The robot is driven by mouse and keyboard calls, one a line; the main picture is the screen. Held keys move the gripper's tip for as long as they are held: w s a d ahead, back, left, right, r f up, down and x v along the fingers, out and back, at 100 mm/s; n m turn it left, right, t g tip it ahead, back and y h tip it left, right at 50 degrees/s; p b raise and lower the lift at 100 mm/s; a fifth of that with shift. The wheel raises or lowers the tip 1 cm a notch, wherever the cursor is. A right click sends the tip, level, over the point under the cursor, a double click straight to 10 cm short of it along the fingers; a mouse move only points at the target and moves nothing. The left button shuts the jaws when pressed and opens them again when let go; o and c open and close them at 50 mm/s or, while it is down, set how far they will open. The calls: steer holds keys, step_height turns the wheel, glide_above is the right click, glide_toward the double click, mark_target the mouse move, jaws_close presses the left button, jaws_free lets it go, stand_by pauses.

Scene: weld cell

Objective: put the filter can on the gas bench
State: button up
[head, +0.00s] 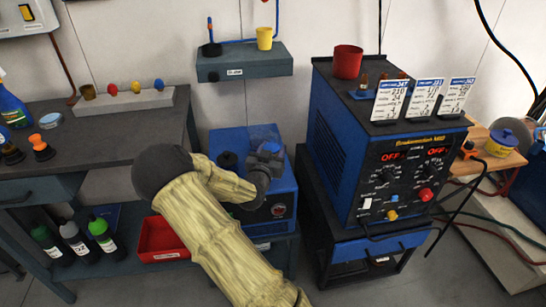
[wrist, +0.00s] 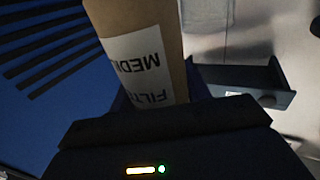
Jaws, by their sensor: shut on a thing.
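The filter can is a tan-brown cylinder (wrist: 140,20) with a white label reading upside down, "FILT… MEDI…", in the wrist view. My gripper (wrist: 165,125) is shut on it; the can's far end runs out of the top of that view. In the head view my gripper (head: 266,165) is over the blue machine at the centre, and I cannot make out the can there. No sign naming the gas bench is legible; a dark workbench (head: 75,165) stands at the left.
A blue welder (head: 335,150) with a red cup (head: 347,62) and cards on top stands right of my arm. A grey wall shelf (head: 225,70) holds a yellow cup. A red bin (head: 160,240) and several bottles sit below the bench. Part of the bench top is clear.

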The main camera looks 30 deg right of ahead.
step_height(320, 180, up, 6)
steer(key=shift+r+p, duration=0.1)
steer(key=shift+p, duration=0.45)
stand_by(0.4)
